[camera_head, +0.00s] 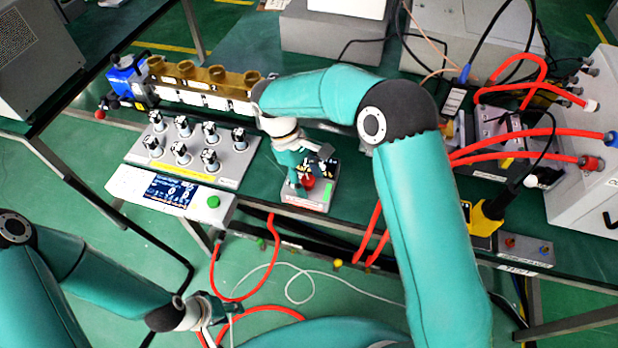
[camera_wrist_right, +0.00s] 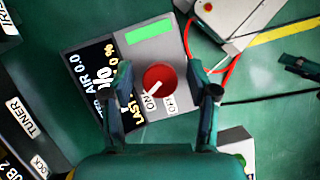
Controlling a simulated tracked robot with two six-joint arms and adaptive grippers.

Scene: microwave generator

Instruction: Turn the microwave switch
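The microwave switch is a red round knob (camera_head: 308,182) on a small grey box (camera_head: 318,197) with a green label and a dark display. In the right wrist view, the knob (camera_wrist_right: 158,79) has a white pointer angled down-left, at the ON side of the ON and OFF labels. My right gripper (camera_head: 312,166) is over the box. In the wrist view its fingers (camera_wrist_right: 160,66) are open, one on each side of the knob, with gaps between; nothing is held. My left gripper (camera_head: 214,308) hangs low at the bottom left, away from the switch; its finger opening is unclear.
A panel with several black-and-white knobs (camera_head: 240,167) and a control box with a screen and green button (camera_head: 213,202) stand left of the switch. A brass waveguide (camera_head: 200,75) runs behind. Red cables (camera_head: 510,150) and a grey cabinet (camera_head: 590,140) are at the right.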

